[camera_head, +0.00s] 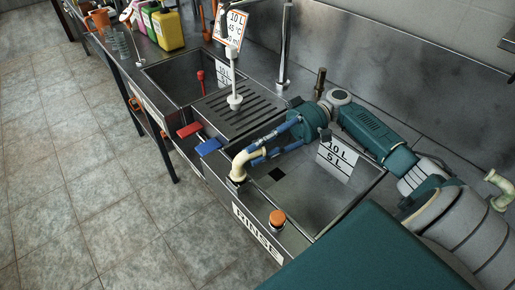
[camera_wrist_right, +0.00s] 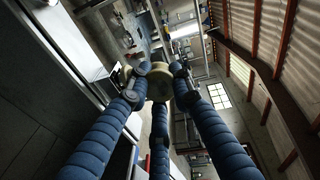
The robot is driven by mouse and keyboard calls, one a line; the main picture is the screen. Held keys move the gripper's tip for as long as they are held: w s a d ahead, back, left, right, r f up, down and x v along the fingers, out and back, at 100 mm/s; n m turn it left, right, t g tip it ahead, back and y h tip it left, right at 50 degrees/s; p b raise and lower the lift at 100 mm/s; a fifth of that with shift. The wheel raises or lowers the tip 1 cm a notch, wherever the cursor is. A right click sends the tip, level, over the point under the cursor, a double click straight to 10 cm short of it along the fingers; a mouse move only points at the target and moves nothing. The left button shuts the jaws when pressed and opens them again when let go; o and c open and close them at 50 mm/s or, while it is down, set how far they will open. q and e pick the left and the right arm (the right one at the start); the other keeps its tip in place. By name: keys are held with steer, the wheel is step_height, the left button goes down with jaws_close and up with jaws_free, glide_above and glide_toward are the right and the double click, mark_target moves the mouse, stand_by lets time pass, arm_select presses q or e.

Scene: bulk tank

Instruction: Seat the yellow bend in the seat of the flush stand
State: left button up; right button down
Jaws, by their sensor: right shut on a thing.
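The yellow bend (camera_head: 243,161) is a pale cream-yellow elbow at the front left corner of the rinse basin. Its lower end points down at the front rim; I cannot tell whether it touches or sits in anything there. My right gripper (camera_head: 262,148), with blue ribbed fingers, is shut on the bend from the basin side. In the right wrist view the three fingers close around the bend's round pale end (camera_wrist_right: 158,84). A white upright post with a round foot (camera_head: 234,97) stands on the slatted drainboard. I cannot make out the flush stand's seat. My left gripper is not in view.
The rinse basin (camera_head: 330,213) lies under my right arm, with a 10 L / 5 L card inside. An orange knob (camera_head: 277,219) is on its front rim. Red (camera_head: 189,129) and blue (camera_head: 209,146) handles jut out left of the bend. A tall tap (camera_head: 284,50) stands behind.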

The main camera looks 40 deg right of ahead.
steer(key=shift+f+b, duration=0.3)
steer(key=shift+f, duration=0.2)
steer(key=c, duration=1.5)
jaws_free()
steer(key=shift+o, duration=0.2)
steer(key=d+r, duration=0.1)
steer(key=d, duration=1.1)
steer(key=shift+s, duration=0.25)
